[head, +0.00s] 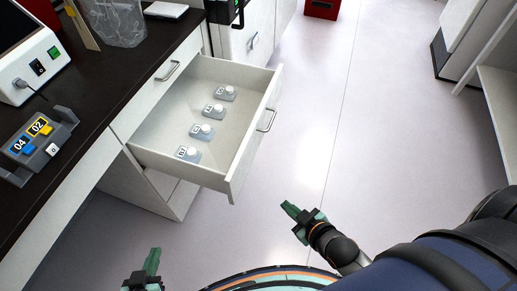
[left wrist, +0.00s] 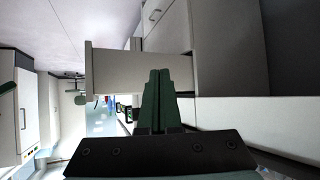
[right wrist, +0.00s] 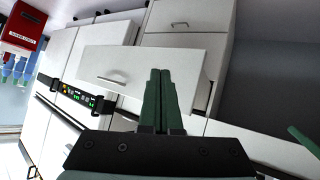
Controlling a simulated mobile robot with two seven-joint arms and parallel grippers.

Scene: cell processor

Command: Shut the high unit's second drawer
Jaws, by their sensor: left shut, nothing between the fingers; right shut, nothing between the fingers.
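A white drawer (head: 230,175) stands pulled far out of the bench unit. Its bar handle (head: 267,120) is on the front panel, facing right. Inside lie several small grey pieces with white knobs and number labels. My left gripper (head: 153,262) is shut and empty, below the drawer in the head view and apart from it. My right gripper (head: 290,210) is shut and empty, to the right of the drawer front, apart from it. The drawer also shows in the left wrist view (left wrist: 130,72). The right wrist view shows its front panel (right wrist: 130,60) and handle (right wrist: 113,80).
A dark worktop (head: 90,95) runs along the left, with a white device (head: 35,65), a clear container (head: 118,22) and a grey holder (head: 38,150) on it. A red box (head: 321,9) stands at the back. The floor (head: 340,120) right of the drawer is clear.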

